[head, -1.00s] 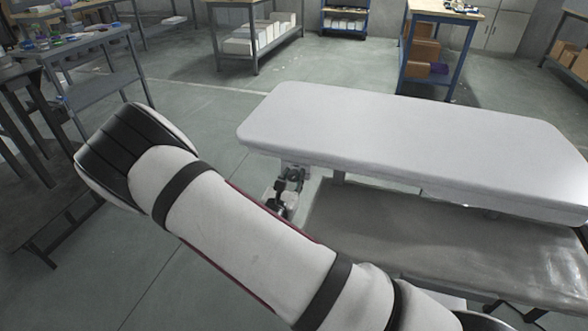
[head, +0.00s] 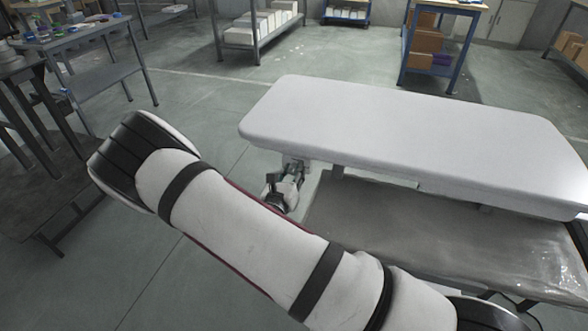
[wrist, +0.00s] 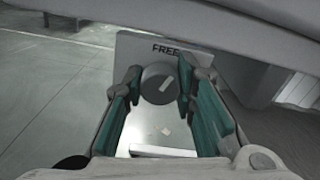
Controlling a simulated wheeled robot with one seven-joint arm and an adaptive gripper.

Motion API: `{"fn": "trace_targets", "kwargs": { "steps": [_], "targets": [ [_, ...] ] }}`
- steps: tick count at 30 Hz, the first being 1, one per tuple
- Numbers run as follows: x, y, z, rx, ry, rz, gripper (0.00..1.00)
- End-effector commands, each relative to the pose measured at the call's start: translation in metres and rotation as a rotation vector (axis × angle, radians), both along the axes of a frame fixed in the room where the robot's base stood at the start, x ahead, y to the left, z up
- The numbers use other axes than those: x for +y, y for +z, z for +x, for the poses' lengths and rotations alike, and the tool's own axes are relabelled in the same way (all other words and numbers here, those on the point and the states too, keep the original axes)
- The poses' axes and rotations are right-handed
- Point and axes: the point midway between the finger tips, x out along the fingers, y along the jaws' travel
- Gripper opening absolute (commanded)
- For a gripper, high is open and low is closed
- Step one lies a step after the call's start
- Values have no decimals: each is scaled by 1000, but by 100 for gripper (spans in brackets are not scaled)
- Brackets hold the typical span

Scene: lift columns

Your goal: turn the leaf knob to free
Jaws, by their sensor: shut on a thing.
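The leaf knob (wrist: 160,83) is a dark round knob with a pale pointer mark, seen in the wrist view on a light plate (wrist: 128,48) marked "FREE" above it. The pointer mark tilts a little right of the FREE label. My gripper (wrist: 160,88) has its teal-padded fingers on both sides of the knob, shut on it. In the head view my gripper (head: 284,188) is small, under the left end of the white padded top (head: 400,125); the knob cannot be made out there.
The padded top's underside hangs just above my gripper. A grey lower deck (head: 440,230) lies to the right. Open floor (head: 205,120) is on the left. Benches and shelves with boxes (head: 425,50) stand farther back.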

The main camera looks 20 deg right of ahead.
Motion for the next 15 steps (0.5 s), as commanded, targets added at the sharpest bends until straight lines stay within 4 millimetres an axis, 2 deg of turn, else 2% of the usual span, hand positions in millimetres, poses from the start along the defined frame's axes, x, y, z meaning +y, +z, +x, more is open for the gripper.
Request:
{"fn": "trace_targets", "kwargs": {
  "steps": [3, 4, 5, 15],
  "targets": [
    [0, -1, -1, 4, -1, 1, 0],
    [0, -1, -1, 4, -1, 1, 30],
    [0, -1, -1, 3, -1, 1, 34],
    [1, -1, -1, 2, 1, 1, 34]
  ]
}}
